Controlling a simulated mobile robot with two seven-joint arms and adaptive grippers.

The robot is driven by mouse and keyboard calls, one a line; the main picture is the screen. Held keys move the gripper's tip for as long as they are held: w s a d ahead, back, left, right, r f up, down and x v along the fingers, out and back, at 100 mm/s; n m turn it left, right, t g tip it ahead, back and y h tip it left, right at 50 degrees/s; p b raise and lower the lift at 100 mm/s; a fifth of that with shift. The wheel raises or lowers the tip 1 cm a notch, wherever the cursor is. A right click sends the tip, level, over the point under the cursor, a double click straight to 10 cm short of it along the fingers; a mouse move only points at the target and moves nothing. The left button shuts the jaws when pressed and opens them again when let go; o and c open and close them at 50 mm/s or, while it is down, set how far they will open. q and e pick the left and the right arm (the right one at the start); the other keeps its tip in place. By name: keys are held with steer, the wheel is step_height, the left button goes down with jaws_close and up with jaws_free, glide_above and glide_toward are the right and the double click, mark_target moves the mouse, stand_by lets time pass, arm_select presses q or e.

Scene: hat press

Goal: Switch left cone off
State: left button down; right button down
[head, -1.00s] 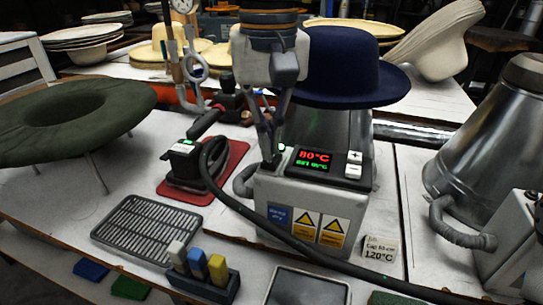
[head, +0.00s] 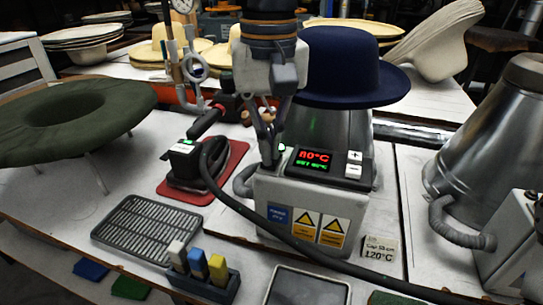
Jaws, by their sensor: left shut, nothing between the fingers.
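The left cone (head: 345,128) is a grey metal cone with a navy felt hat (head: 345,68) on top. Its pale base box (head: 312,205) carries a lit display (head: 313,158) with red and green digits, and white plus and minus buttons (head: 353,165). A small green light (head: 281,147) glows at the top left of the box. My left gripper (head: 270,163) points down at that corner beside the light, shut and empty. Its fingertips are at or very near the box; contact is unclear. They may hide part of a switch. My right gripper is out of view.
A black hose (head: 262,222) crosses in front of the box from a red-based iron (head: 190,165). A metal grate (head: 147,228) and a block holder (head: 205,283) stand at front left. Another metal cone (head: 490,130) stands at right.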

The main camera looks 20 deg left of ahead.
arm_select(q)
steer(key=shift+f, duration=0.75)
steer(key=shift+r+p, duration=0.35)
steer(key=shift+r, duration=3.15)
